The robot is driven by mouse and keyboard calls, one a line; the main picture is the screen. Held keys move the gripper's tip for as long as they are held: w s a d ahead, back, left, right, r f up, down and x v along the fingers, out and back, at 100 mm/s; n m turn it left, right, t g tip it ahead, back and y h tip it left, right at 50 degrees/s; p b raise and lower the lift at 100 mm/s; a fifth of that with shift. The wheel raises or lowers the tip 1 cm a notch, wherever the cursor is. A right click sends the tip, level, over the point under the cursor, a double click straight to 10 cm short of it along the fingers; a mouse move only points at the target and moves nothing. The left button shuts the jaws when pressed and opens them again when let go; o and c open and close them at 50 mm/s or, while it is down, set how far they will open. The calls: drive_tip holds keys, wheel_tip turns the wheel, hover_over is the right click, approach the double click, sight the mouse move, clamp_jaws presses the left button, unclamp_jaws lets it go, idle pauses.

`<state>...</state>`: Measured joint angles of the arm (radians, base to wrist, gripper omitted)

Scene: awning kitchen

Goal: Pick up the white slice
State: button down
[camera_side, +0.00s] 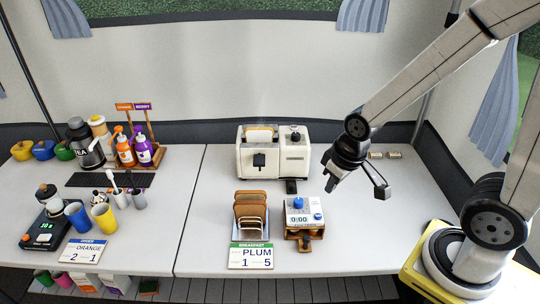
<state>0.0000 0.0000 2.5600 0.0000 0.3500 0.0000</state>
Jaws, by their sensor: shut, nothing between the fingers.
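A pale slice with a tan crust (259,134) stands upright in the slot of the white toaster (296,160), its top edge showing above the slot. Its lower part is hidden inside. A toast rack (250,229) in front of the toaster holds several brown slices (250,200); whether a white one is among them I cannot tell. My gripper (331,185) is shut and empty, pointing down to the right of the toaster. It is apart from the toaster and the rack.
The table (370,230) is clear right of the timer.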

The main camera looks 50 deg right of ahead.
drive_tip(key=shift+c, duration=2.4)
unclamp_jaws()
drive_tip(key=shift+w, duration=0.1)
drive_tip(key=shift+w+d+f+n+t+y, duration=0.5)
drive_tip(key=shift+w+d+n, duration=1.65)
drive_tip(key=shift+w, duration=3.55)
drive_tip(key=shift+w+d+f+n+t+y, duration=0.15)
drive_tip(key=shift+w+d+n+y, duration=0.75)
drive_tip(key=shift+w+d, duration=3.65)
drive_tip(key=shift+w+d+f+n+t+y, duration=0.15)
drive_tip(key=shift+w+d+f+n+y, duration=0.9)
drive_tip(key=shift+w, duration=5.85)
drive_tip(key=shift+d+r+n+h, duration=0.35)
drive_tip(key=shift+d+r+n, duration=0.05)
drive_tip(key=shift+r, duration=0.2)
drive_tip(key=shift+x, duration=1.25)
